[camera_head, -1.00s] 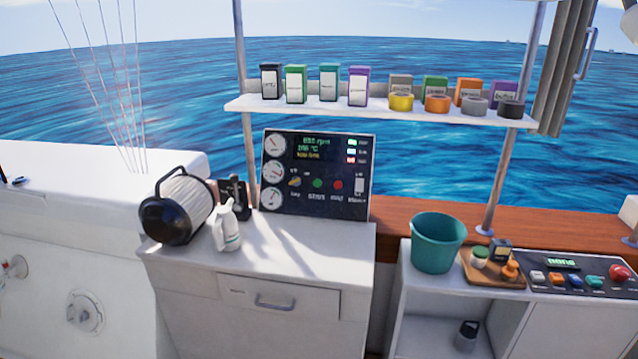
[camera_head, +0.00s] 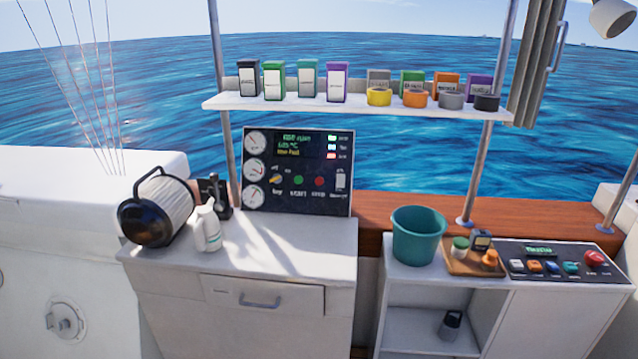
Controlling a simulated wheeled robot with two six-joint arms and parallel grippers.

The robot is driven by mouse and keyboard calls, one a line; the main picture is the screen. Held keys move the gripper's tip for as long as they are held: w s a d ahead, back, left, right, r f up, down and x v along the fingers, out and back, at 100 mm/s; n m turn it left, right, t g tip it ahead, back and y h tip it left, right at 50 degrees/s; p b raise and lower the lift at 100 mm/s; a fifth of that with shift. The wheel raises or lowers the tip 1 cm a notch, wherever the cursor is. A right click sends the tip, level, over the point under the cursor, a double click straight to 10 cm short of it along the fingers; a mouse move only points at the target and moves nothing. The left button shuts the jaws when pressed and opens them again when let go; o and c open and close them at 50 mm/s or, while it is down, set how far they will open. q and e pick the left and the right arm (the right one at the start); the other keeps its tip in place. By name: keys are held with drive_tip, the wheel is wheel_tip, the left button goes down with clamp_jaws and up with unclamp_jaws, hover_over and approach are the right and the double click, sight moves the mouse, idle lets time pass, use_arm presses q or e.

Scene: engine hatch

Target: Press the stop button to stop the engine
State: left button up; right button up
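The black engine panel (camera_head: 297,171) stands upright at the back of the white cabinet. Its round red stop button (camera_head: 320,181) sits right of the green start button (camera_head: 298,180) and the yellow key switch (camera_head: 276,179). The panel's small screen (camera_head: 299,145) shows lit readings for rpm and °C, too small to read surely. Three round gauges line its left side, and green, blue-white and red lamps its upper right. Neither of my grippers is in view.
The white cabinet top (camera_head: 290,245) is clear before the panel. At its left are a white-and-black lamp-like cylinder (camera_head: 158,207) and a white bottle (camera_head: 207,228). A shelf (camera_head: 350,107) of boxes and tape rolls hangs above. A teal bucket (camera_head: 418,236) and another button panel (camera_head: 565,262) stand right.

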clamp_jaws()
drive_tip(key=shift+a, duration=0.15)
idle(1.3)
